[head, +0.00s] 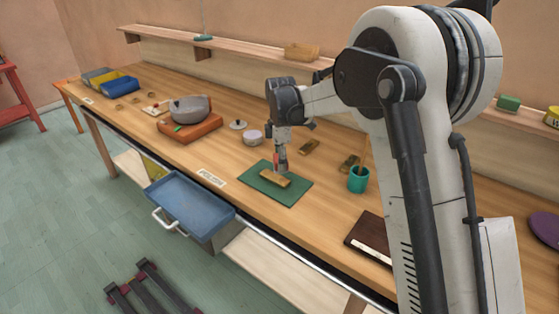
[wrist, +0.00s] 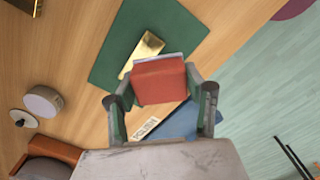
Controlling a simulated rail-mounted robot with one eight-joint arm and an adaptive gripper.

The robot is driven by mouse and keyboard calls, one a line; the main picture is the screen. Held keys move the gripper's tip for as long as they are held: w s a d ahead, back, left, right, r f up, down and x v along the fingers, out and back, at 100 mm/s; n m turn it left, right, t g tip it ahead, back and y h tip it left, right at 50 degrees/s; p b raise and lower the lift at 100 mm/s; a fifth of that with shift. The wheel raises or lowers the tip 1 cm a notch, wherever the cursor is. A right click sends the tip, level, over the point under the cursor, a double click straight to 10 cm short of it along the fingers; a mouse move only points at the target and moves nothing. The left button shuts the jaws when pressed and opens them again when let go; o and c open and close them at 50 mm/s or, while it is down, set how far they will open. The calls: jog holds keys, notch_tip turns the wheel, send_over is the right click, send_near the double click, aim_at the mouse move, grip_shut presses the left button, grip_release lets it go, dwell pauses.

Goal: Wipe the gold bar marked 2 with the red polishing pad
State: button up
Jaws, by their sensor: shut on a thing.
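My gripper (head: 281,160) is shut on the red polishing pad (wrist: 160,82), which sits between its two fingers in the wrist view. A gold bar (head: 275,179) lies on the green mat (head: 290,194); no mark on it is readable. In the wrist view the bar (wrist: 147,45) shows just beyond the pad, and the pad hides its near end. The pad is over or against the bar; I cannot tell if they touch.
An open blue drawer (head: 190,200) juts out in front of the mat. A white round tin (head: 252,138) and a grey bowl on an orange block (head: 190,128) are to the left.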

aim_at(281, 184)
jog(key=shift+f+b, duration=1.25)
jog(key=shift+f, duration=2.35)
jog(key=shift+w+d+p, duration=0.45)
jog(key=shift+w+d, duration=0.1)
jog(key=shift+w, duration=0.35)
jog(key=shift+c, duration=0.5)
jog(key=shift+w+d+f, duration=0.2)
jog(key=shift+w, duration=0.1)
jog(key=shift+w+d+p, duration=0.35)
jog(key=shift+w+p, duration=0.15)
jog(key=shift+s+a+b, duration=0.3)
jog(key=shift+s+a, duration=0.2)
jog(key=shift+s, duration=0.25)
jog(key=shift+s+a+b, duration=0.3)
jog(key=shift+s+a, duration=0.15)
jog(key=shift+s, duration=0.25)
jog(key=shift+s+a+r, duration=0.1)
jog(key=shift+s+a, duration=0.15)
jog(key=shift+s, duration=0.05)
jog(key=shift+r+p, duration=1.3)
jog(key=shift+r, duration=2.7)
jog(key=shift+w, duration=0.1)
